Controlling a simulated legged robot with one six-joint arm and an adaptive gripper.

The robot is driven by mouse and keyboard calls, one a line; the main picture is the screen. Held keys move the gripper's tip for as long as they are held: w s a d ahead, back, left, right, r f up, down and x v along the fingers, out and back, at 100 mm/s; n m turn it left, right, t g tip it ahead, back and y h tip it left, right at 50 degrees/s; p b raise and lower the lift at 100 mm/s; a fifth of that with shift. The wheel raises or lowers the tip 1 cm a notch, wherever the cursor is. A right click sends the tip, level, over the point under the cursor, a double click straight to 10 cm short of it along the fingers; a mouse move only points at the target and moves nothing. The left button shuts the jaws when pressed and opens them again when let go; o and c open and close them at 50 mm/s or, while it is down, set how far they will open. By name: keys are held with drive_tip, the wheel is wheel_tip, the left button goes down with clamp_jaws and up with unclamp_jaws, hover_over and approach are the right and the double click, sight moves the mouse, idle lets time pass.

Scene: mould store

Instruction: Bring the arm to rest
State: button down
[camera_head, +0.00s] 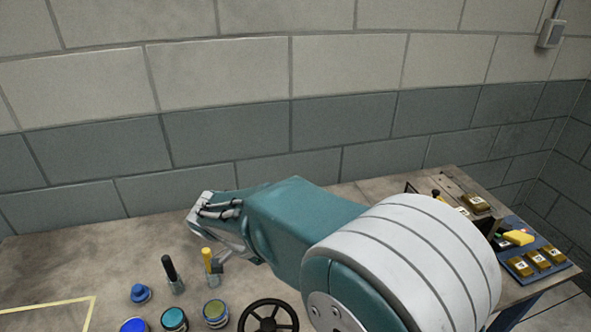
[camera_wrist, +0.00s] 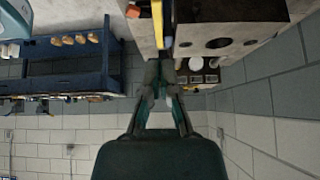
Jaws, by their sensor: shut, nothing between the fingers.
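My arm, teal with a white banded joint, crosses the head view from the lower right towards the left, above the worktable (camera_head: 90,255).
In the head view, blue and teal jars (camera_head: 174,320), a black handwheel (camera_head: 268,316), a black-handled tool (camera_head: 171,272) and a yellow-handled tool (camera_head: 208,262) stand on the table near my arm. A blue tray (camera_head: 548,254) holding labelled blocks lies right. The block wall (camera_head: 220,70) runs behind.

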drive_tip(key=s+d+r+n+t+y, duration=0.1)
drive_tip(key=s+d+r+n+y, duration=0.2)
drive_tip(key=s+d+n, duration=0.4)
drive_tip(key=s+d+r+n+t+y, duration=0.2)
drive_tip(key=s+d+r+n, duration=0.4)
drive_tip(key=s+d, duration=0.3)
drive_tip(key=d+n+y, duration=0.1)
drive_tip(key=d, duration=0.2)
drive_tip(key=shift+d+n+t+y, duration=0.25)
drive_tip(key=shift+n+t+y, duration=0.05)
drive_tip(key=shift+n, duration=0.1)
drive_tip(key=shift+r, duration=0.1)
idle(0.4)
